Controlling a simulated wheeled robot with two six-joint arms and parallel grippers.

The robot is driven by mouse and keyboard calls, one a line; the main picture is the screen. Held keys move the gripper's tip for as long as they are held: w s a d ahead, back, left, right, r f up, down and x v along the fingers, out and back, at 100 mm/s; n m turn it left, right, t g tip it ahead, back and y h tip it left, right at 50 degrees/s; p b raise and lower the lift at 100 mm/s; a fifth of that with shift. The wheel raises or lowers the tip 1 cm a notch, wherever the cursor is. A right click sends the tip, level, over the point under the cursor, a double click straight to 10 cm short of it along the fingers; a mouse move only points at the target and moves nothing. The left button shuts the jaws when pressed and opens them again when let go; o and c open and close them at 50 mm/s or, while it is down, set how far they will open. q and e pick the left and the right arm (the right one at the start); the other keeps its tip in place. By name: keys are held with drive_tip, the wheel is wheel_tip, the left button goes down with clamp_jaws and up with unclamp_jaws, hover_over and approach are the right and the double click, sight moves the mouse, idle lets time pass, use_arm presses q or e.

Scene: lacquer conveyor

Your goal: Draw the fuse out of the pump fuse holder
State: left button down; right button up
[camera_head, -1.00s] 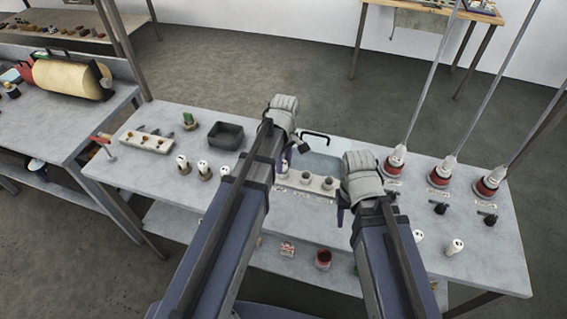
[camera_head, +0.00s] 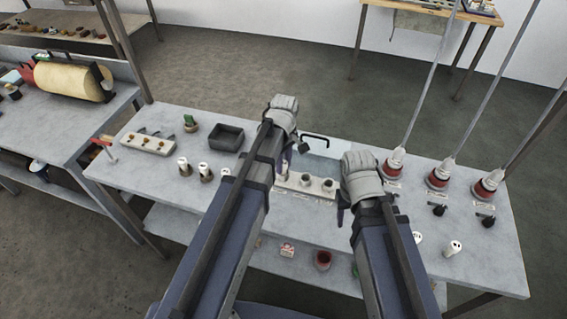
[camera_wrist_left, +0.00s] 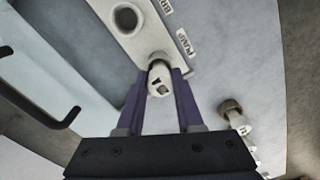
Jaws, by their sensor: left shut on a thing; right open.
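The fuse holder is a pale block (camera_head: 319,192) with round sockets in the middle of the bench, partly hidden by my left arm. In the left wrist view its end (camera_wrist_left: 141,35) lies beside a "PUMP" label (camera_wrist_left: 185,42), with an open socket further up. My left gripper (camera_wrist_left: 160,72) is shut on a white cylindrical fuse (camera_wrist_left: 160,85) at the pump end. The fuse hides its own lower end, so I cannot tell whether it is still in the socket. My right gripper (camera_head: 343,208) is open, just right of the holder.
White cylinders in brown bases (camera_head: 184,167) stand left of my left arm. One also shows in the left wrist view (camera_wrist_left: 232,117). A dark open bin (camera_head: 227,137) and a shallow pale tray with a black handle (camera_head: 318,138) lie behind. Red-based posts (camera_head: 437,178) stand at right.

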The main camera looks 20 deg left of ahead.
use_arm(q)
drive_tip(key=shift+r+p, duration=2.25)
drive_tip(key=shift+r, duration=0.2)
drive_tip(key=shift+r, duration=0.1)
drive_tip(key=shift+r+p, duration=1.45)
drive_tip(key=shift+p, duration=0.1)
drive_tip(key=shift+f, duration=0.2)
